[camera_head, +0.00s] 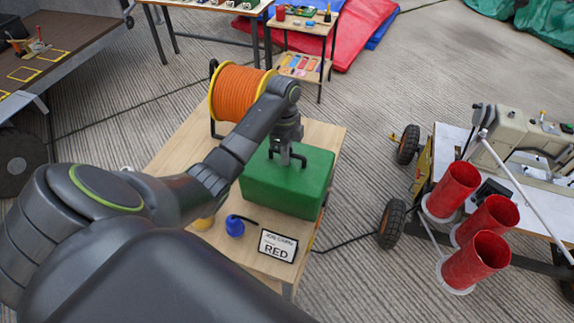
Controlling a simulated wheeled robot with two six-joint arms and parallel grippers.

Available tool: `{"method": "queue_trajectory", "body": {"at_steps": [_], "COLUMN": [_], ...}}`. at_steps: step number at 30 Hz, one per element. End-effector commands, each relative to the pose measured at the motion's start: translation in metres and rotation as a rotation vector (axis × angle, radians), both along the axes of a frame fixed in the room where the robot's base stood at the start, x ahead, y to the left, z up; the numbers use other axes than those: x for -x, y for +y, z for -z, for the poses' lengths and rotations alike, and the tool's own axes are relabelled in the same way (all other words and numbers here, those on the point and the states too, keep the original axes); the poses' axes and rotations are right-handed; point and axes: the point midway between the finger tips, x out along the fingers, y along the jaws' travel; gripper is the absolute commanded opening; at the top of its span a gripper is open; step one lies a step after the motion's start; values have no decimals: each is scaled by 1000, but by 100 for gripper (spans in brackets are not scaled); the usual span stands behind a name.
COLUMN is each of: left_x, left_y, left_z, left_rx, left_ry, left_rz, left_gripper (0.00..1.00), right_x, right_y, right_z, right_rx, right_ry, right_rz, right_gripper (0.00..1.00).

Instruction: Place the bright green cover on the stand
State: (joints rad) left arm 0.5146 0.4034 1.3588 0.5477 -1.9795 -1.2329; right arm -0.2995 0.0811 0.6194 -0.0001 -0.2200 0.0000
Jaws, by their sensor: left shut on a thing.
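The bright green cover (290,187) is a box-shaped piece with a dark handle on its top. It shows in the head view over the right part of a light wooden stand (180,150). My left gripper (287,156) reaches down from above and is shut on the handle. The cover looks level. I cannot tell whether its underside touches the wood or hangs just above it. The cover hides whatever is beneath it. My left arm hides much of the stand's left and front. My right gripper is not in view.
An orange reel (236,92) stands at the stand's back. A blue object (235,226) and a card reading RED (278,246) are at its front. Red tubes (452,189) on a wheeled cart stand right. A small shelf table (303,27) is behind. Bare floor lies between.

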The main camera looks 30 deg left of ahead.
Motion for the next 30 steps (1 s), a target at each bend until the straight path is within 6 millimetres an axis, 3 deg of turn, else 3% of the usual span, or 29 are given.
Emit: {"method": "queue_trajectory", "body": {"at_steps": [9, 20, 21, 25, 30], "left_x": [0, 0, 0, 0, 0], "left_y": [0, 0, 0, 0, 0], "left_z": [35, 39, 40, 40, 40], "left_rx": [-1, -2, -1, -1, -1], "left_ry": [0, -3, -2, -2, -2], "left_rz": [-1, 0, 0, 0, 0], "left_gripper": [0, 0, 16, 33, 34], "right_x": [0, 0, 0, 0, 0], "right_y": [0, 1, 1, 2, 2], "right_z": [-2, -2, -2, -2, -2], "right_rx": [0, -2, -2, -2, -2], "right_ry": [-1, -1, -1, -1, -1], "right_rz": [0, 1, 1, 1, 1], "right_gripper": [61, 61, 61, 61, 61]}}
